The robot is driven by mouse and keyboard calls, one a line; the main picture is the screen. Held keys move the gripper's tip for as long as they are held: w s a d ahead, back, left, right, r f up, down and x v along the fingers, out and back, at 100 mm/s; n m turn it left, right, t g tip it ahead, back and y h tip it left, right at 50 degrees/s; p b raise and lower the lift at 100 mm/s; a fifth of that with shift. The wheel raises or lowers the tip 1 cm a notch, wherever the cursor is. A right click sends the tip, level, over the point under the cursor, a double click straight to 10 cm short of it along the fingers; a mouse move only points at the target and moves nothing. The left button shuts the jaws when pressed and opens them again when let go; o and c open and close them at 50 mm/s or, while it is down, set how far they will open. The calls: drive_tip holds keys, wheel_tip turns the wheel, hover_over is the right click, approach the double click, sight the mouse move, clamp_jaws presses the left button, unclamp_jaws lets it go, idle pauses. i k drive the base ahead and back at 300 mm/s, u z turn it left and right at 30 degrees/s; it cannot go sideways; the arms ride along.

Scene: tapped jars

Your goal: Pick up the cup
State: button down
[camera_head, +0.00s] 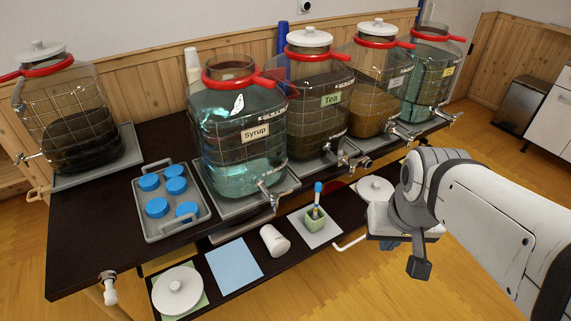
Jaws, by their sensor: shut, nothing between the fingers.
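A white cup (275,241) lies on its side on the dark lower shelf, between a blue cloth or sheet and a small green pot. My gripper (419,266) hangs at the right, in front of the shelf and well apart from the cup. It is shut and empty; its fingertips are small and partly hidden by its own body. A white stack that looks like cups (193,66) stands behind the jars.
Several tapped jars, one labelled Syrup (240,120), stand on the dark table (85,245). Their taps overhang the shelf. A grey tray (151,232) holds blue lids. The blue sheet (234,263), green pot (315,219) and white lid (179,291) are on the shelf.

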sight(277, 244)
drive_tip(key=u, duration=2)
drive_tip(key=k, duration=1.1)
drive_tip(key=z, duration=0.75)
drive_tip(key=i, duration=1)
drive_tip(key=z, duration=0.05)
